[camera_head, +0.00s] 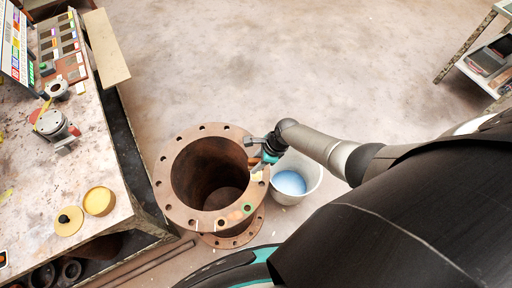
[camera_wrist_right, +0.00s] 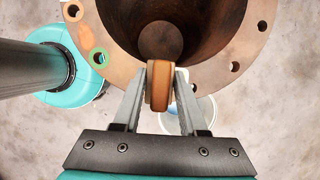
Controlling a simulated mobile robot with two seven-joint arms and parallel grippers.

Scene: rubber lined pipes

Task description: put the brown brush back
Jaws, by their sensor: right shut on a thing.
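My right gripper (camera_head: 262,160) is over the right rim of the big rusty flanged pipe (camera_head: 172,165), in the head view. In the right wrist view its two fingers (camera_wrist_right: 158,98) are shut on a rounded orange-brown piece, which I take to be the brown brush (camera_wrist_right: 159,85). Its bristles do not show, so I cannot tell more of its shape. In that view the piece overlaps the pipe's near rim; I cannot tell whether it touches it. My left gripper is not in view.
A white bucket (camera_head: 311,181) with blue contents (camera_head: 289,182) stands right of the pipe. The worktable (camera_head: 25,190) at left holds a grey pot (camera_head: 50,123), yellow round lids (camera_head: 99,201) and a compartment board (camera_head: 58,40). A shelf (camera_head: 482,66) stands far right. Open floor lies behind.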

